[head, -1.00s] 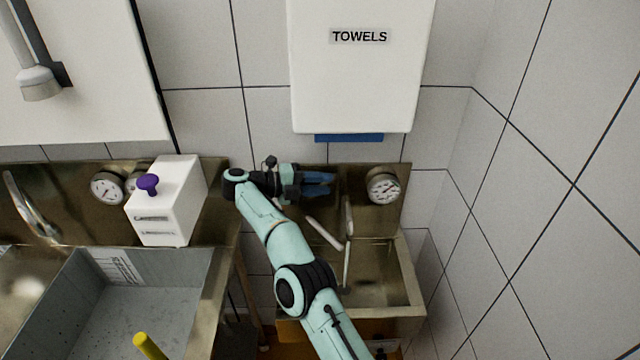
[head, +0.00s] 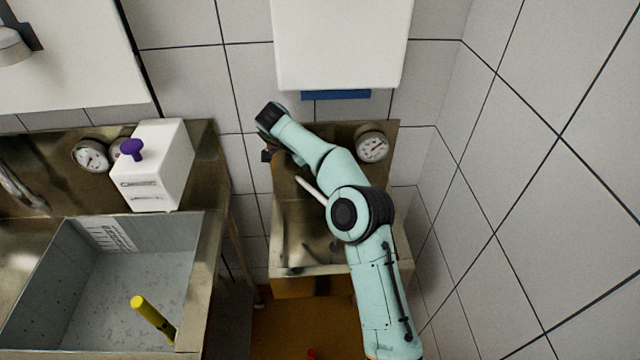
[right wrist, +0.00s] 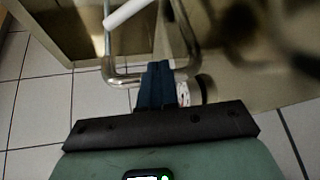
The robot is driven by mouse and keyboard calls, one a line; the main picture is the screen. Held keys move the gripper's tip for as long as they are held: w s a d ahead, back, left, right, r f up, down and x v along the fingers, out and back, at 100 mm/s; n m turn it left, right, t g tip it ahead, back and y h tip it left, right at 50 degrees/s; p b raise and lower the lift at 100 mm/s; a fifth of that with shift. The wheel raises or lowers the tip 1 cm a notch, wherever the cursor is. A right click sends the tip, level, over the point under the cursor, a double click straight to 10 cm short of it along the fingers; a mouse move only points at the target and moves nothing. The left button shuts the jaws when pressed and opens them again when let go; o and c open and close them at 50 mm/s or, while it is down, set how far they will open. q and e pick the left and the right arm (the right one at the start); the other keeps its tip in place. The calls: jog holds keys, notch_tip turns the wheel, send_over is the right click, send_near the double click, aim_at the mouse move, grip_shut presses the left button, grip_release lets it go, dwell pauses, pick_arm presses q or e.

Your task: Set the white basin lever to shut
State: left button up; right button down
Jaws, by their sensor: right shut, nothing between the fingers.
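The white basin lever (head: 311,190) sticks out from behind my right forearm over the small steel basin (head: 300,235) in the head view. In the right wrist view the white lever (right wrist: 130,12) is at the top, just beyond the fingertips and a little left. My right gripper (right wrist: 157,68) is shut and empty, its blue fingers overlapping the bent metal pipe (right wrist: 108,60) in the picture. I cannot tell whether they touch it. In the head view my right arm hides the fingers and the lever's base. My left gripper is not in view.
A round gauge (head: 372,147) is on the basin's back panel. A towel dispenser (head: 340,45) hangs above. To the left are a white box with a purple knob (head: 160,165) and a grey sink bin (head: 130,280) with a yellow-handled thing (head: 148,314). The tiled wall closes the right side.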

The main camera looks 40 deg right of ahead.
aim_at(317, 193)
notch_tip(317, 193, down, 9)
jog(key=d+n+t+y, duration=0.1)
jog(key=n+y, duration=0.1)
jog(key=n, duration=0.2)
dwell(0.4)
jog(key=shift+a, duration=0.15)
jog(key=shift+s+a+f+m+g, duration=0.1)
jog(key=shift+a+m+g, duration=0.2)
jog(key=shift+a+m, duration=0.65)
jog(key=shift+w+a+m+g+y, duration=0.2)
jog(key=shift+a+m, duration=0.4)
jog(key=shift+a, duration=0.6)
jog(key=shift+w+a+m+g+y, duration=0.1)
jog(key=shift+w+a+m+g, duration=0.35)
jog(key=shift+a, duration=0.7)
jog(key=shift+s+a, duration=0.1)
jog(key=shift+s, duration=0.05)
